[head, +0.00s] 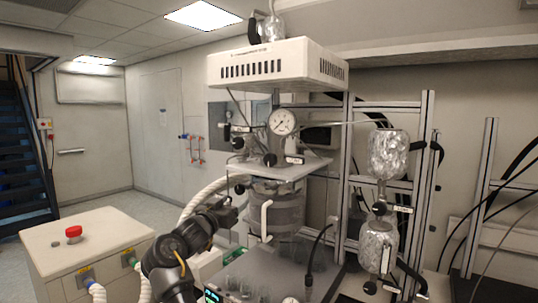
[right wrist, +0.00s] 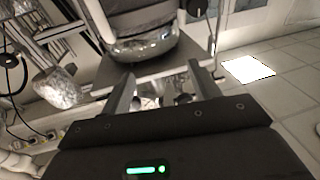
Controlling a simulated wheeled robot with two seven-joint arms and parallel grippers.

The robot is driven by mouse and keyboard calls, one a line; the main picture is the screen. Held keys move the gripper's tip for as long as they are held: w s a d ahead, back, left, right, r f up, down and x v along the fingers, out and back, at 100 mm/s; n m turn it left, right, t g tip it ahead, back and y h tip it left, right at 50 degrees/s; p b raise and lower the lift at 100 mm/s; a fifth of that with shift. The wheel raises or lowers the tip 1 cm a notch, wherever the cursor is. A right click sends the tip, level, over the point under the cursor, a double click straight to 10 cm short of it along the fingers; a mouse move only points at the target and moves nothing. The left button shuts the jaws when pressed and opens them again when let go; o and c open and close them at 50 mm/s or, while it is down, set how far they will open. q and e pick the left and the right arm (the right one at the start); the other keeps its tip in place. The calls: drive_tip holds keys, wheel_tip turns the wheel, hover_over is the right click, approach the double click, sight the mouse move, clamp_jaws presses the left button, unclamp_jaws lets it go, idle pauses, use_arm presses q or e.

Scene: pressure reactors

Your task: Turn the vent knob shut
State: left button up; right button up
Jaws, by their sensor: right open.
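Several small black knobs sit on the valves around the reactor head, among them one at the left of the gauge (head: 238,142), one below the gauge (head: 270,159) and one lower left (head: 239,188). Labels are too small to read, so I cannot tell which is the vent knob. My right gripper (head: 228,212) is at the left of the reactor vessel (head: 278,208), below the lower left knob. In the right wrist view its two fingers (right wrist: 160,72) are spread apart. Dark knob-like parts (right wrist: 183,98) show between them, seemingly beyond the fingers. My left gripper is out of view.
A pressure gauge (head: 282,122) stands above the metal plate (head: 305,164). A white vented box (head: 278,64) hangs overhead. Foil-wrapped vessels (head: 388,154) and frame posts (head: 424,180) stand at the right. A cabinet with a red button (head: 74,232) is at the left, near a white hose (head: 200,196).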

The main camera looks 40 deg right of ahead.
sight(269, 161)
drive_tip(key=s+d+r+m+g, duration=0.1)
drive_tip(key=s+r+m+g, duration=0.1)
drive_tip(key=s+r, duration=0.3)
drive_tip(key=s+r+m+g, duration=0.2)
drive_tip(key=s+r, duration=0.1)
drive_tip(key=r, duration=0.4)
drive_tip(key=p+x, duration=0.2)
drive_tip(key=x, duration=0.1)
drive_tip(key=p+x, duration=0.2)
drive_tip(key=x, duration=0.1)
drive_tip(key=p+x, duration=0.2)
drive_tip(key=x, duration=0.1)
drive_tip(key=shift+w+d+r, duration=0.3)
drive_tip(key=shift+w, duration=0.15)
drive_tip(key=shift+w+d+f+p, duration=0.1)
drive_tip(key=shift+w+d+p, duration=0.15)
drive_tip(key=shift+d+p, duration=0.25)
drive_tip(key=shift+d, duration=0.15)
drive_tip(key=c, duration=1)
